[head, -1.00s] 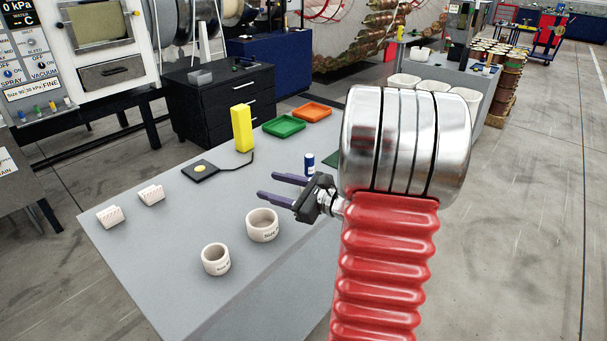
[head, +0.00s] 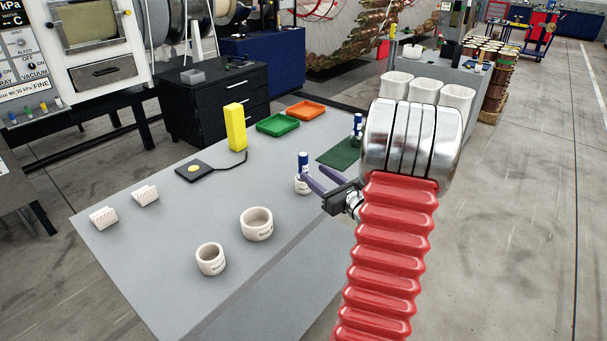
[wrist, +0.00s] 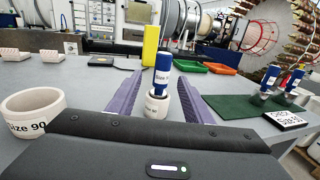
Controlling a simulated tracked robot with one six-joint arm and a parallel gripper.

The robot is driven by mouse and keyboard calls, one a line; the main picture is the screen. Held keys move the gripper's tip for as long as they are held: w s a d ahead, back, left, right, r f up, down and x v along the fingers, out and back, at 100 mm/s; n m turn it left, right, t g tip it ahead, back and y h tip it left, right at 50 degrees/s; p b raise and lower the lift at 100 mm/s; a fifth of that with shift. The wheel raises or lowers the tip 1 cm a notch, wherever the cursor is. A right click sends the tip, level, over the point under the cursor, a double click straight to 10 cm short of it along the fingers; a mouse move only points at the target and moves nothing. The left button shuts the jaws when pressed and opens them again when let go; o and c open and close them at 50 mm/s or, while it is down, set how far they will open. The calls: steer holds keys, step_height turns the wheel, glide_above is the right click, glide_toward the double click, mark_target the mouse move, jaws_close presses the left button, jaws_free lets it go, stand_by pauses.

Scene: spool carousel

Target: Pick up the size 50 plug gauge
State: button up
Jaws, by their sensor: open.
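A plug gauge with a blue handle and white band (wrist: 162,75) stands upright in a small white cup (wrist: 157,105) in the wrist view. The cup's label is partly readable and seems to end in "50"; the gauge's own lettering is too small to read. The gauge also shows in the head view (head: 303,161). My gripper (head: 312,174) is open, with its purple fingers pointing towards the gauge. In the wrist view the gauge appears between the two fingers; I cannot tell how far they reach past it. The gauge's lower end is hidden in the cup.
Empty white cups (head: 257,224) (head: 210,259) stand nearer on the grey table (head: 170,240). A green mat (wrist: 236,108) at right holds more blue-handled gauges (wrist: 270,76) and a size card (wrist: 285,119). A yellow block (head: 235,127) and green and orange trays (head: 278,124) (head: 306,111) stand behind.

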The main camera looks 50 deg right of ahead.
mark_target(305, 166)
steer(key=w, duration=0.4)
steer(key=w+d, duration=0.1)
steer(key=w, duration=0.1)
steer(key=shift+w+d, duration=0.1)
steer(key=shift+w, duration=0.1)
steer(key=w, duration=0.2)
steer(key=w+d, duration=0.1)
steer(key=w, duration=0.2)
steer(key=shift+d, duration=0.15)
stand_by(0.5)
jaws_close()
stand_by(0.3)
